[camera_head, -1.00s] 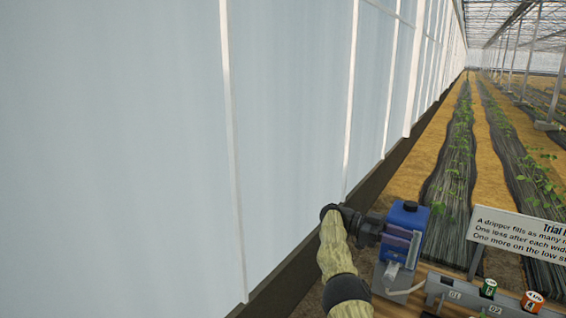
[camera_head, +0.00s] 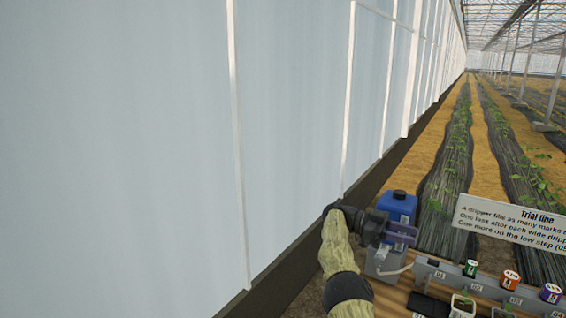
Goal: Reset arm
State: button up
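My arm, in a yellowish sleeve, rises from the bottom edge of the head view. My gripper (camera_head: 402,233) is at its end, pointing right, in front of the lower part of a blue tank (camera_head: 396,208) with a dark cap. The gripper is small and seen side-on, so its finger gap cannot be made out. I see nothing clearly held in it.
Right of the gripper is a wooden bench with a grey numbered rail (camera_head: 437,278) and green (camera_head: 470,268), orange (camera_head: 511,280) and purple (camera_head: 550,293) cylinders. A "Trial line" sign (camera_head: 515,220) stands behind. A pale greenhouse wall (camera_head: 140,150) fills the left.

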jog(key=w+d+r+n+t+h+p, duration=0.1)
jog(key=w+d+r+n+t+p, duration=0.15)
jog(key=d+r+n+t, duration=0.4)
jog(key=w+d+r+n+t+h+p, duration=0.1)
jog(key=w+d+r+n+t+h, duration=0.2)
jog(key=r+t, duration=0.6)
jog(key=s+a+f+n+t+y+p, duration=0.2)
jog(key=s+a+f+n+y, duration=0.2)
jog(key=a+f+n+y, duration=0.35)
jog(key=s+a+f+n+t+y+p, duration=0.1)
jog(key=s+a+f+n+t+y, duration=0.25)
jog(key=a+y, duration=0.65)
jog(key=s+a+f+n+g, duration=0.1)
jog(key=s+a+f+g, duration=0.2)
jog(key=s, duration=0.6)
jog(key=s+a+f+n+g+y+p, duration=0.1)
jog(key=s+a+f+g, duration=0.1)
jog(key=s, duration=0.7)
jog(key=s+a+f+n+g+y, duration=0.1)
jog(key=s+a+f+n+g, duration=0.1)
jog(key=s, duration=0.8)
jog(key=a+f+g, duration=0.1)
jog(key=a+g, duration=0.1)
jog(key=shift+a+f+p, duration=0.3)
jog(key=shift+p, duration=0.05)
